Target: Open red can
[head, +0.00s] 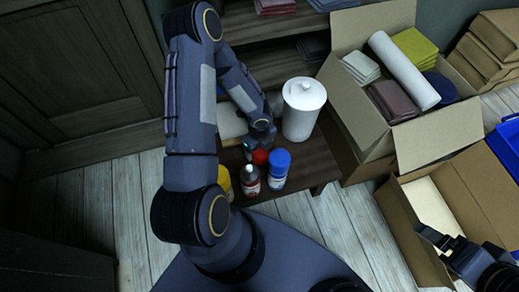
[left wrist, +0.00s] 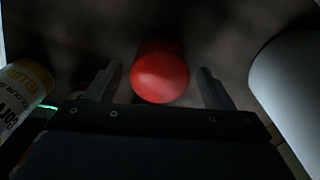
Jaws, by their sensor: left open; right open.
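The red can (head: 260,157) stands on a low dark wooden table, partly hidden by my left arm in the head view. In the left wrist view its round red top (left wrist: 160,72) lies between the two open fingers of my left gripper (left wrist: 158,88), with a gap on each side. In the head view my left gripper (head: 258,143) is directly above and at the can, its fingers mostly hidden. My right gripper (head: 440,242) is at the lower right, over an open cardboard box, away from the can; nothing shows in it.
A blue-capped bottle (head: 278,168), a white-capped bottle (head: 250,181) and a yellow container (head: 225,180) stand in front of the can. A white lidded jar (head: 302,108) stands to its right. Filled cardboard boxes (head: 437,137) crowd the right side.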

